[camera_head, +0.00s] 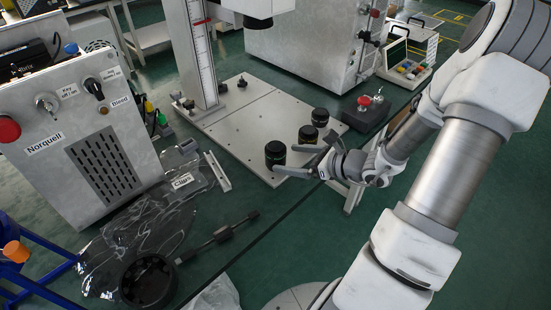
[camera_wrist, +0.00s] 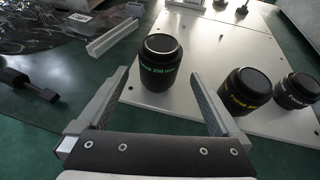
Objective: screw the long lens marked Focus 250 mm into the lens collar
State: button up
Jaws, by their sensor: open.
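The long lens with green lettering that reads about "Focus 250" (camera_wrist: 158,73) stands upright on the light base plate (camera_head: 233,137). It also shows in the head view (camera_head: 275,154) as the nearest of three black lenses. My gripper (camera_head: 301,160) is open and low at the plate's front edge. In the wrist view its fingers (camera_wrist: 161,88) point at this lens, one to each side of it and slightly short of it; contact is not visible. A dark ring under the white head on the column (camera_head: 258,22) may be the lens collar; its underside is hidden.
A yellow-lettered lens (camera_wrist: 244,92) and a white-lettered lens (camera_wrist: 296,91) stand to the right, the yellow-lettered one close to my right finger. The scaled column (camera_head: 198,55) rises behind. A box with a red button (camera_head: 365,112) is right of the plate.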

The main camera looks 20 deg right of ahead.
aim_at(284, 159)
jog(key=b+x, duration=0.1)
jog(key=x, duration=0.4)
jog(key=shift+s+f+b, duration=0.1)
jog(key=shift+f+b, duration=0.05)
jog(key=shift+b, duration=0.2)
jog(key=shift+w+a, duration=0.25)
jog(key=shift+w, duration=0.05)
jog(key=shift+c, duration=0.2)
grip_shut()
